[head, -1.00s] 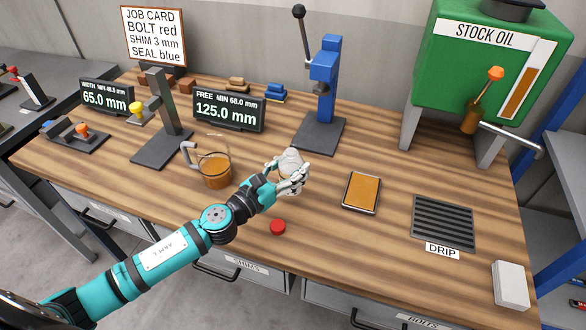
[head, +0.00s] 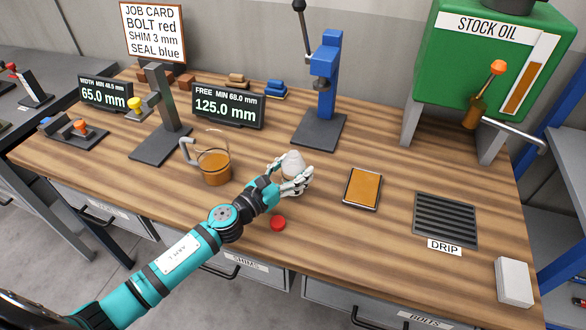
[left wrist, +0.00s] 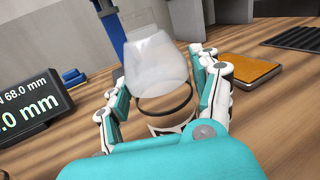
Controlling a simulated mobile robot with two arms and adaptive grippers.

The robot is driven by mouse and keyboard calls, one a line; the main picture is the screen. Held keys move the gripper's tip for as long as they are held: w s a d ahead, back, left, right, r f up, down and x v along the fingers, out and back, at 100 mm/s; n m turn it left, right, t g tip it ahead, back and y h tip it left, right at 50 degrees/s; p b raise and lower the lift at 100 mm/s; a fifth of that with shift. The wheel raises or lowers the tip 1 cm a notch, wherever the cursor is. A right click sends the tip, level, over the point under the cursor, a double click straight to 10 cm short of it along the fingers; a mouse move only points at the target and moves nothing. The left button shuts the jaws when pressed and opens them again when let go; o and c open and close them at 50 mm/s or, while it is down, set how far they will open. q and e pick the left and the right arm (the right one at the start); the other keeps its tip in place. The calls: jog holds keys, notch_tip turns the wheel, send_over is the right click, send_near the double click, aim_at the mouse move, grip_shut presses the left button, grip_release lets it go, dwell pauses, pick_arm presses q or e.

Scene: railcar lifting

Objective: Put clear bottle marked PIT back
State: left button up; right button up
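The clear bottle (head: 292,163) stands on the bench near the middle, with a cloudy whitish upper part. In the left wrist view the bottle (left wrist: 157,62) shows a dark ring and a dark-marked white band low down; I cannot read PIT on it. My left gripper (head: 286,181) is around the bottle, one finger on each side. In the left wrist view the gripper (left wrist: 160,92) looks open, with a narrow gap beside the bottle on the left; contact on the right is unclear. My right gripper is not in view.
A glass jug (head: 215,167) of amber liquid stands left of the bottle. A red cap-like disc (head: 278,223) lies in front. An orange-topped tray (head: 362,188) and the DRIP grate (head: 445,220) lie right. A blue press (head: 325,90) stands behind.

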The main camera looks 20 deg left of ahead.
pick_arm(q)
jog(key=shift+o, duration=0.6)
jog(key=shift+s+r, duration=0.1)
jog(key=shift+r, duration=0.05)
jog(key=b+v, duration=0.3)
jog(key=v, duration=0.7)
jog(key=shift+s+a, duration=0.2)
jog(key=shift+s, duration=0.15)
jog(key=shift+s+a+b, duration=0.15)
jog(key=shift+s+b, duration=0.15)
jog(key=shift+s, duration=0.1)
jog(key=shift+s+a, duration=0.1)
